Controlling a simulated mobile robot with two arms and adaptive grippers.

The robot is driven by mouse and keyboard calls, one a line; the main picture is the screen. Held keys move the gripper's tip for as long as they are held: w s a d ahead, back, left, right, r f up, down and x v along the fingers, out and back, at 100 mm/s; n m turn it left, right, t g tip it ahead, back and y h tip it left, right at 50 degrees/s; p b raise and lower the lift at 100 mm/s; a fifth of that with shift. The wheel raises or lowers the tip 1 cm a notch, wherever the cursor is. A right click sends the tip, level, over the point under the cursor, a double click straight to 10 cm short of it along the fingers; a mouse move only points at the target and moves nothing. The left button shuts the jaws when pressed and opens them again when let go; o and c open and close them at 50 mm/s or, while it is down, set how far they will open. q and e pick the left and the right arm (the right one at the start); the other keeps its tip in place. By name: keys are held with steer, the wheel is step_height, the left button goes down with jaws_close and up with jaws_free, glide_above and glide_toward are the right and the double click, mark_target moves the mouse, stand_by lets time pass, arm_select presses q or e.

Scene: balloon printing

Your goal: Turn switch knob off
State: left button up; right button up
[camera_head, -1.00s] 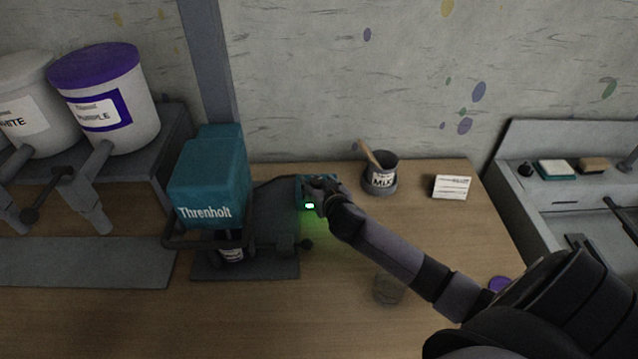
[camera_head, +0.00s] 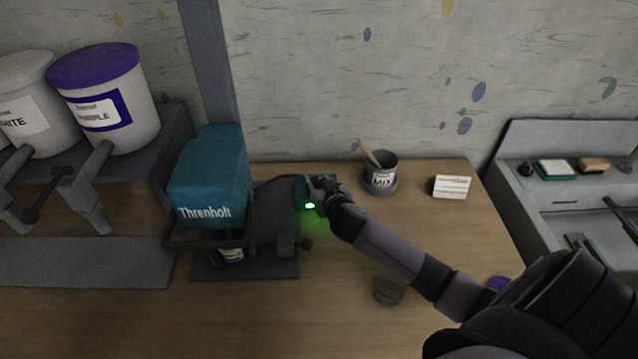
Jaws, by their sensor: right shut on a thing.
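A small teal switch box (camera_head: 302,192) sits on the wooden table, right of the Threnholt machine. A green light (camera_head: 310,206) glows on its front and tints the table below. My right gripper (camera_head: 318,188) reaches in from the right and is at the top of the box, shut on the switch knob. The knob itself is hidden by the gripper. My left gripper is not in view.
A MIX can (camera_head: 381,174) with a stick and a white card (camera_head: 452,187) stand at the back right. A round jar (camera_head: 388,289) sits below my right forearm.

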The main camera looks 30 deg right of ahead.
steer(key=shift+d, duration=0.1)
steer(key=n+y+p, duration=0.2)
steer(key=y, duration=0.1)
steer(key=shift+d+r+n, duration=0.15)
steer(key=shift+d+n, duration=0.2)
steer(key=shift+n, duration=0.05)
steer(key=shift+d+n+y, duration=0.15)
steer(key=shift+n+y, duration=0.75)
steer(key=shift+y, duration=0.3)
steer(key=shift+w+d+n+y+b, duration=0.1)
steer(key=shift+d+n+y+b, duration=0.1)
steer(key=shift+n+y, duration=0.6)
steer(key=shift+w+d+n+y+b, duration=0.1)
steer(key=shift+n+y+b, duration=0.05)
steer(key=shift+n+y, duration=0.65)
steer(key=shift+w+d+n+g+y+b, duration=0.15)
steer(key=shift+n+g+y+b, duration=0.25)
steer(key=shift+n+g+y, duration=0.45)
steer(key=shift+s+d+n+g+y+b, duration=0.1)
steer(key=shift+n+g+y+b, duration=0.4)
steer(key=shift+n+y, duration=0.6)
steer(key=shift+g+y, duration=0.25)
steer(key=shift+y, duration=0.1)
steer(key=o, duration=1.1)
steer(key=shift+o, duration=0.2)
